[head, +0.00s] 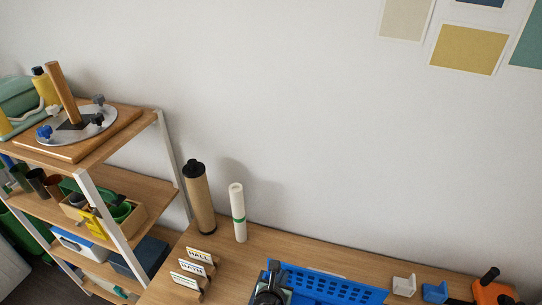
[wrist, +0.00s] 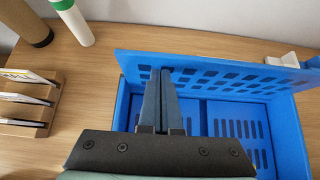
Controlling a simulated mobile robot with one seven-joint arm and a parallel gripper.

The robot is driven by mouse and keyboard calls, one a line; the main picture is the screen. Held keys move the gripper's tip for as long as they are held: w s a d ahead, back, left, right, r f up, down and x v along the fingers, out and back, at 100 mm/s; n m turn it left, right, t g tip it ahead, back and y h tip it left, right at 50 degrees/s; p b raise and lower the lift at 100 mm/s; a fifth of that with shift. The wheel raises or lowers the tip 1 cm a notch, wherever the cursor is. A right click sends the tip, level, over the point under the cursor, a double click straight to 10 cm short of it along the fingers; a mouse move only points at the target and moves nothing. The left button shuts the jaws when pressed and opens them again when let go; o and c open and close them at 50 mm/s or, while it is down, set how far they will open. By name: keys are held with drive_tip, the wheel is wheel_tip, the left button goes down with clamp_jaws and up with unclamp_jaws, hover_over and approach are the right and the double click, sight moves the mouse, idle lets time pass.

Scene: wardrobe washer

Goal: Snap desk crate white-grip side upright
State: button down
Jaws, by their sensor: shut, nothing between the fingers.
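The blue desk crate (head: 335,287) sits at the front of the desk in the head view, cut off by the lower edge. In the wrist view its far slotted panel (wrist: 225,75) is raised at a tilt, and the slotted floor (wrist: 235,120) shows below it. My gripper (wrist: 166,72) is shut and empty, its fingertips in front of the panel's left part; contact cannot be told. In the head view my gripper (head: 273,268) is at the crate's left end. A thin pale strip shows at the crate's far edge in the head view; whether it is the white grip is unclear.
A white block (head: 404,285) and a small blue block (head: 434,292) stand right of the crate, near an orange-and-black object (head: 492,291). Label holders (head: 195,268) stand left. A brown tube (head: 197,198) and white roll (head: 238,213) stand behind. A loaded shelf (head: 110,185) is far left.

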drive_tip(key=s+a+r+p, duration=0.1)
drive_tip(key=s+r+p, duration=0.2)
drive_tip(key=r+p, duration=0.4)
drive_tip(key=shift+p, duration=1)
drive_tip(key=w+a+r+m+t+b, duration=0.1)
drive_tip(key=w+r+m+t+b, duration=0.15)
drive_tip(key=w+r+m, duration=0.75)
drive_tip(key=r+m+t+b, duration=0.2)
drive_tip(key=r+m+t, duration=0.15)
drive_tip(key=r, duration=1.45)
drive_tip(key=s+r+m+t+y+b, duration=0.1)
drive_tip(key=s+r+m+t, duration=0.2)
drive_tip(key=r, duration=0.6)
drive_tip(key=s+r+m+t+b, duration=0.15)
drive_tip(key=r+m, duration=0.35)
drive_tip(key=r, duration=0.5)
drive_tip(key=s+a+r+m+t+y+b, duration=0.1)
drive_tip(key=s+r+m+t, duration=0.6)
drive_tip(key=s+r, duration=1.2)
drive_tip(key=m+y+b, duration=0.1)
drive_tip(key=m+b, duration=0.1)
drive_tip(key=m, duration=0.2)
drive_tip(key=shift+s, duration=0.4)
